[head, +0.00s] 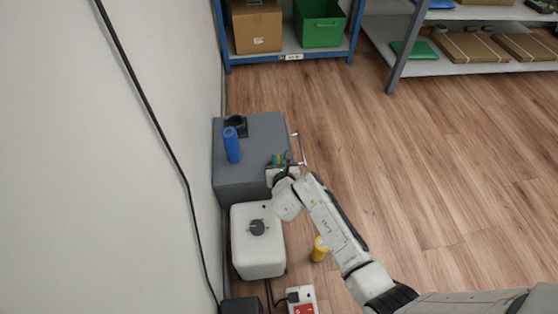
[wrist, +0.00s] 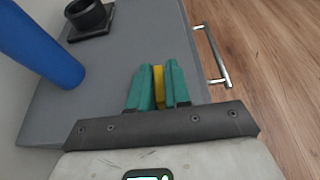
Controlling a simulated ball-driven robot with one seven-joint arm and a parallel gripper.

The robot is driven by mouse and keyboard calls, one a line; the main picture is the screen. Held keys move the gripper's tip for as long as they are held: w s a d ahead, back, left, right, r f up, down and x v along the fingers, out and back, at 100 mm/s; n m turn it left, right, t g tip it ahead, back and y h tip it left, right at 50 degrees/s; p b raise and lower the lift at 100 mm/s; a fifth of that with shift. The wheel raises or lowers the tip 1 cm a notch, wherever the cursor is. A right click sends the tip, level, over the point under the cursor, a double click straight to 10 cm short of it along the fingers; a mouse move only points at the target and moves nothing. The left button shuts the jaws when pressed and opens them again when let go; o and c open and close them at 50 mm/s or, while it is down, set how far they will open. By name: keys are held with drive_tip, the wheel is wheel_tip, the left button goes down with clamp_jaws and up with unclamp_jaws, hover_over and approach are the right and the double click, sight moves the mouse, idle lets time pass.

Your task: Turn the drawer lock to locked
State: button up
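The grey drawer cabinet (head: 237,175) stands against the wall, with a metal bar handle (head: 298,148) on its right side; the handle also shows in the wrist view (wrist: 211,58). My gripper (head: 280,158) is at the cabinet's right edge. In the wrist view its teal fingers (wrist: 159,82) lie close along both sides of a narrow yellow piece (wrist: 159,88), with no clear gap. Whether this piece is the lock's turning part cannot be told. No lock marking is readable, and my gripper hides the surface beneath it.
A blue cylinder (head: 232,145) and a black ring-shaped holder (head: 236,124) stand on the cabinet top. A white box with a dark knob (head: 258,228) is in front. A yellow cylinder (head: 319,248) is beside my arm. Open floor lies to the right; shelves are behind.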

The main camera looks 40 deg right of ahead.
clamp_jaws()
